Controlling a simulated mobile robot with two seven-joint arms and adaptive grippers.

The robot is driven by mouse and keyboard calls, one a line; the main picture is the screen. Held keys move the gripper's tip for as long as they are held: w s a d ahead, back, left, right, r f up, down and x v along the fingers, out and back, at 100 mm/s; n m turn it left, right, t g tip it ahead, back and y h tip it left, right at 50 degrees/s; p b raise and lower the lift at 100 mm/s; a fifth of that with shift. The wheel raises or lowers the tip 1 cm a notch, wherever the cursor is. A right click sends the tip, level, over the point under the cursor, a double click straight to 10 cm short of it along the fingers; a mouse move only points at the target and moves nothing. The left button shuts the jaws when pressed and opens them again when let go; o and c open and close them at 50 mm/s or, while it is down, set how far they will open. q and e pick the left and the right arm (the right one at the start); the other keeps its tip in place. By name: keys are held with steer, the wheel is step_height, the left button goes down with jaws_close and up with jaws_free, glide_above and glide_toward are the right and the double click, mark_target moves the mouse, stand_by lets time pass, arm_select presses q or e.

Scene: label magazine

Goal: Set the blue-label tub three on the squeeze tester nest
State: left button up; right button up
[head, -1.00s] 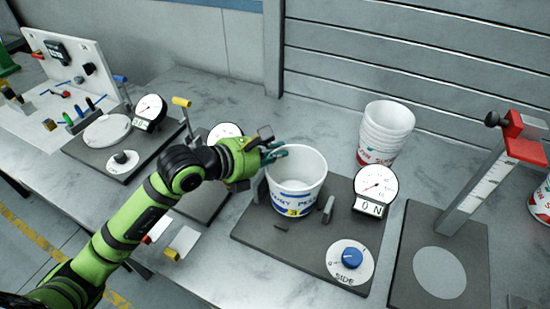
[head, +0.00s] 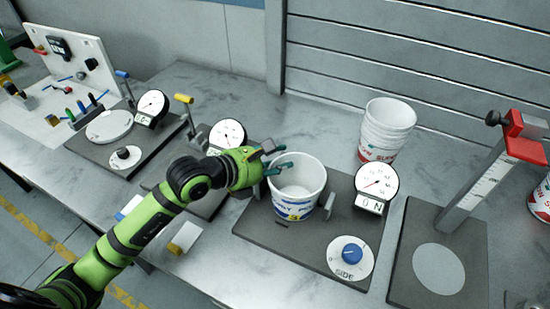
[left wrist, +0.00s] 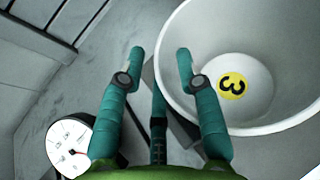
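The white tub with a blue label and a yellow 3 (head: 295,206) stands upright on the dark plate of the squeeze tester (head: 290,252). A small grey jaw (head: 328,205) stands close to its right side; the other side is partly hidden. My left gripper (head: 276,157) is at the tub's left rim with its teal fingers spread. In the left wrist view the fingers (left wrist: 160,62) are apart, one outside the rim and one over the opening of the tub (left wrist: 285,100), where a yellow 3 shows inside. My right gripper is not in view.
The tester's gauge (head: 377,183) reads about 0 N, and its blue SIDE knob (head: 351,253) is in front. Stacked white tubs (head: 386,128) stand behind. A red-topped height gauge (head: 490,165) is at right. Other testers (head: 125,135) are at left.

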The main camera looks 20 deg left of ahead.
arm_select(q)
steer(key=shift+r, duration=0.2)
steer(key=shift+s+a, duration=0.2)
steer(key=b+v, duration=0.3)
steer(key=v, duration=0.8)
steer(key=shift+s, duration=0.25)
steer(key=shift+a+r, duration=0.1)
steer(key=shift+r, duration=0.05)
